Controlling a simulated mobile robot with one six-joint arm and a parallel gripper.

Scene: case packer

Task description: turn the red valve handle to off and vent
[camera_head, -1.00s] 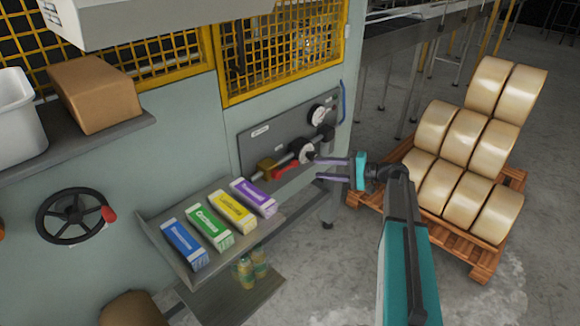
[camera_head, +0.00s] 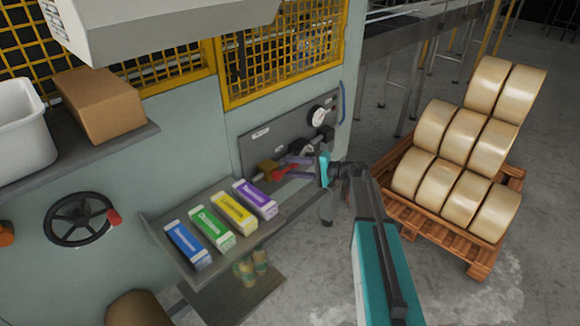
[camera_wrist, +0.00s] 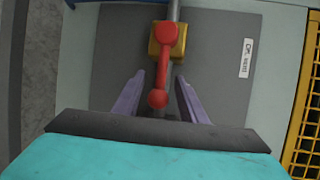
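The red valve handle (camera_wrist: 162,72) sits on a yellow valve body (camera_wrist: 179,40) on a grey pipe, and it shows in the wrist view at top centre. Its rounded end lies between the two purple fingers of my gripper (camera_wrist: 162,90). The fingers are open, with a gap on each side of the handle. In the head view the yellow valve body (camera_head: 266,169) is at the grey panel (camera_head: 262,145), and my gripper (camera_head: 282,168) reaches it from the right. The fingers hide part of the red handle there.
A round gauge (camera_head: 318,116) is on the panel's upper right. A tray (camera_head: 160,235) with several coloured cartons sticks out below and left of the panel. A black handwheel (camera_head: 78,238) is on the wall at left. A pallet (camera_head: 440,235) with stacked rolls stands at right.

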